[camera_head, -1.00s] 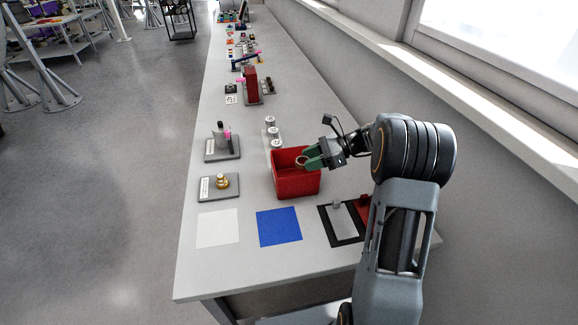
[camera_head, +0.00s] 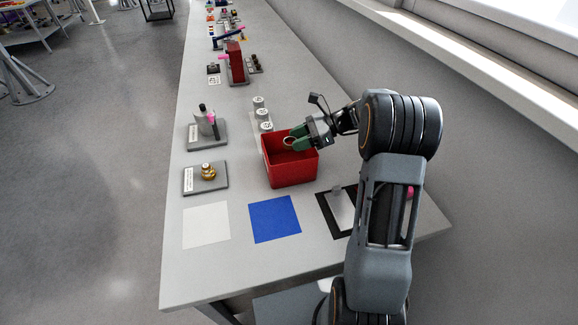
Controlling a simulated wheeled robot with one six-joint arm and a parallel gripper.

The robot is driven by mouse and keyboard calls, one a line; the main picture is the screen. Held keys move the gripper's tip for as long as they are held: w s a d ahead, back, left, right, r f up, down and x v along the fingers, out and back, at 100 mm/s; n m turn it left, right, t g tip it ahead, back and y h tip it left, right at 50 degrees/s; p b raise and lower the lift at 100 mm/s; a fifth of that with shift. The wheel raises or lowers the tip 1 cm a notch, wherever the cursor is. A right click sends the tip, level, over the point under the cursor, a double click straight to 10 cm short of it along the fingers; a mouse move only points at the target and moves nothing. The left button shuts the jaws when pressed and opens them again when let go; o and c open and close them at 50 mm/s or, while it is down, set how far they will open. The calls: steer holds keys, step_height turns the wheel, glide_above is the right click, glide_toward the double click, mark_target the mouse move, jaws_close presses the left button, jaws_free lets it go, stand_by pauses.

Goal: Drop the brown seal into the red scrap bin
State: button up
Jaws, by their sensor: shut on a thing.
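The red scrap bin (camera_head: 291,173) stands upright on the long grey bench, open at the top. My gripper (camera_head: 291,142) reaches in from the right with its green fingers over the bin's back part. It is shut on the brown seal (camera_head: 287,141), a small ring at the fingertips. The seal appears above the bin's opening, near its back left rim. Its exact height over the bin floor is hard to tell. The inside bottom of the bin is partly hidden by the front wall.
White-capped cylinders (camera_head: 262,114) stand just behind the bin. Left are a plate with a brass part (camera_head: 208,171) and a plate with a grey fixture (camera_head: 205,124). In front lie a white square (camera_head: 206,225), a blue square (camera_head: 274,219) and a black frame (camera_head: 331,215).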

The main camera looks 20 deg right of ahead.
steer(key=shift+f+b, duration=0.3)
steer(key=shift+f, duration=0.35)
steer(key=o, duration=1.1)
steer(key=shift+c, duration=0.2)
steer(key=shift+d, duration=0.1)
steer(key=v, duration=1.3)
steer(key=shift+d+r, duration=0.2)
steer(key=shift+d, duration=0.15)
